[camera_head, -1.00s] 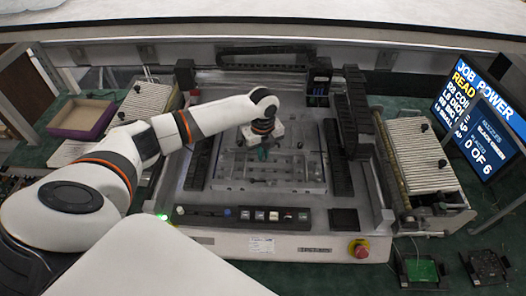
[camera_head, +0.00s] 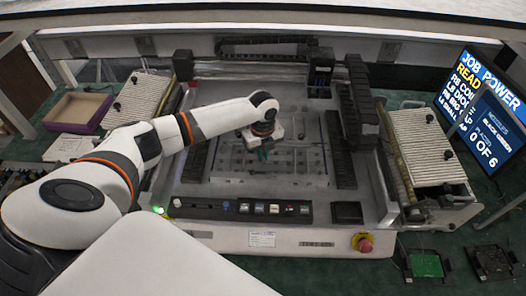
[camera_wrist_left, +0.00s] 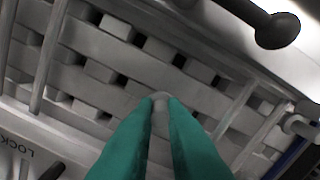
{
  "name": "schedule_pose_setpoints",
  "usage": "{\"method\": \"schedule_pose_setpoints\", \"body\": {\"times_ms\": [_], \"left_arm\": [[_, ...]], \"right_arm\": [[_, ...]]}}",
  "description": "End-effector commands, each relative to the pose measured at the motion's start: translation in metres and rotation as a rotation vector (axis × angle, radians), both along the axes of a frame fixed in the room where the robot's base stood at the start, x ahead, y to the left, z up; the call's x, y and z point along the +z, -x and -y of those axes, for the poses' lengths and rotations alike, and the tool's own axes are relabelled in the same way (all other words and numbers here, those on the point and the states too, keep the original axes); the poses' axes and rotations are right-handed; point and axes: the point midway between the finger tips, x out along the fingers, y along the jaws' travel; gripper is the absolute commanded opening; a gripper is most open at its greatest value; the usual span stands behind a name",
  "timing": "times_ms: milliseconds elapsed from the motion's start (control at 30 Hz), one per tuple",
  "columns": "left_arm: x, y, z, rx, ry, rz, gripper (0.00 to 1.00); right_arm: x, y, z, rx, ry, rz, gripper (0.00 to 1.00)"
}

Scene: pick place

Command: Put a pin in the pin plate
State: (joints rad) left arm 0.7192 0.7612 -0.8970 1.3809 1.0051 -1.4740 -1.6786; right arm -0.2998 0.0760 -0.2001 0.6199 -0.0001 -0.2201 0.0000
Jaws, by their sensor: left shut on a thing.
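My left gripper (camera_head: 262,153) has green fingers and hangs over the grey pin plate (camera_head: 300,176) inside the machine. In the left wrist view my left gripper (camera_wrist_left: 160,98) is shut on a small pale grey pin (camera_wrist_left: 160,100), whose rounded top shows between the fingertips. The rest of the pin is hidden by the fingers. Behind it lies the slotted grey plate surface (camera_wrist_left: 110,75) with rows of blocks and dark gaps. I cannot tell whether the pin touches the plate. My right gripper is not in view.
The machine's front panel has a row of buttons and a red knob (camera_head: 364,243). Ribbed trays stand left (camera_head: 143,98) and right (camera_head: 425,150). A purple-edged box (camera_head: 78,112) is at the left. A monitor (camera_head: 485,110) and green board (camera_head: 427,265) are at the right. Dark rails flank the plate.

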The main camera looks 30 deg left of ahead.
Motion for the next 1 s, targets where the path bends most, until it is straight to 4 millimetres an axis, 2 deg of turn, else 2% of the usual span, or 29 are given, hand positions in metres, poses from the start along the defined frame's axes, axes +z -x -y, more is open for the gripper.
{"method": "schedule_pose_setpoints", "body": {"times_ms": [1000], "left_arm": [[-0.0003, 0.0, 0.0008, 0.0, 0.001, 0.001, 0.0]], "right_arm": [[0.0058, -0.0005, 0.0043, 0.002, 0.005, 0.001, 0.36]]}}
